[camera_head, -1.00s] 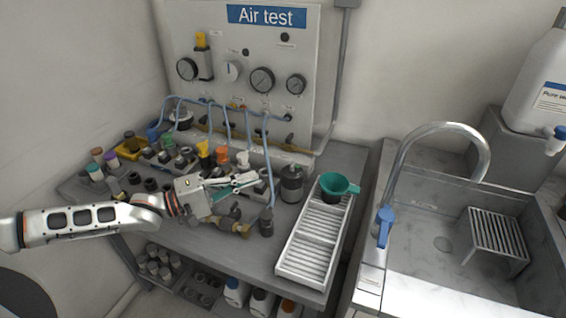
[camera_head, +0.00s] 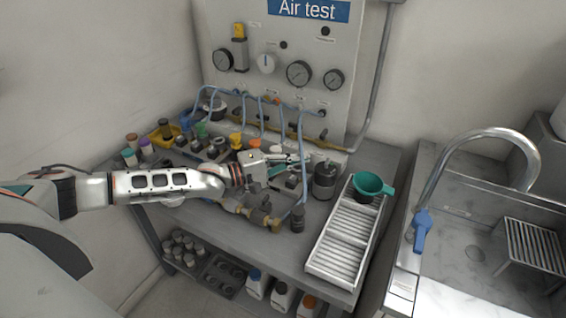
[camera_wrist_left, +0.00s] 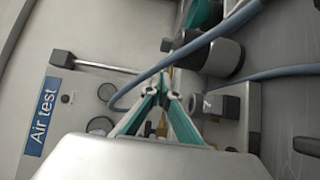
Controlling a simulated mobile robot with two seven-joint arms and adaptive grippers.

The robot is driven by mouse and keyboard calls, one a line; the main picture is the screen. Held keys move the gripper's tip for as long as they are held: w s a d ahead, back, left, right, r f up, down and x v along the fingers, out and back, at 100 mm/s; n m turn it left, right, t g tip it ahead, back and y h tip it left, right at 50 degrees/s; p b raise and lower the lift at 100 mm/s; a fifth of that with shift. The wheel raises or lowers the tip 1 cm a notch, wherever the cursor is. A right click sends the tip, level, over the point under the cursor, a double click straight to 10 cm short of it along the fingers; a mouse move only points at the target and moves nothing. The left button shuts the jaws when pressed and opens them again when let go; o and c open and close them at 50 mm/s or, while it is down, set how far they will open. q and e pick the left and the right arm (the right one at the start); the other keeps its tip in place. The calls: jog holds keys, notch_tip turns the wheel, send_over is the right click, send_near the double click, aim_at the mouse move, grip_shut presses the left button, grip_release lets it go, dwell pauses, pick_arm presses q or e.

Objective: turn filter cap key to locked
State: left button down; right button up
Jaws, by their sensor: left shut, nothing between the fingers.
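I cannot single out the filter cap key with certainty. A dark canister (camera_head: 325,180) with a lighter top stands upright on the bench, just right of my left gripper (camera_head: 297,163). In the left wrist view, a dark cylinder with a pale end (camera_wrist_left: 222,58) lies beyond and right of the fingertips. A grey fitting (camera_wrist_left: 208,104) sits close to their right. My left gripper (camera_wrist_left: 163,92) shows there with teal-lined fingers, its tips together and empty. Its contact with any part cannot be told. My right gripper is not in view.
The Air test panel (camera_head: 270,90) with gauges stands behind the bench. Blue hoses (camera_head: 301,140) loop close to my gripper. A slatted white tray (camera_head: 340,240) with a green funnel (camera_head: 371,185) is to the right, before the sink (camera_head: 470,250). Small parts crowd the bench's left.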

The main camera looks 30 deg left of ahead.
aim_at(316, 166)
pick_arm(q)
jog(key=d, duration=0.4)
jog(key=shift+w+p, duration=0.15)
jog(key=shift+p, duration=0.25)
jog(key=shift+w+d+r+p, duration=0.1)
jog(key=shift+d+r+p, duration=0.05)
jog(key=shift+d+p, duration=0.25)
jog(key=shift+w+p, duration=0.3)
jog(key=shift+p, duration=0.4)
jog(key=shift+f, duration=0.2)
jog(key=shift+a, duration=0.1)
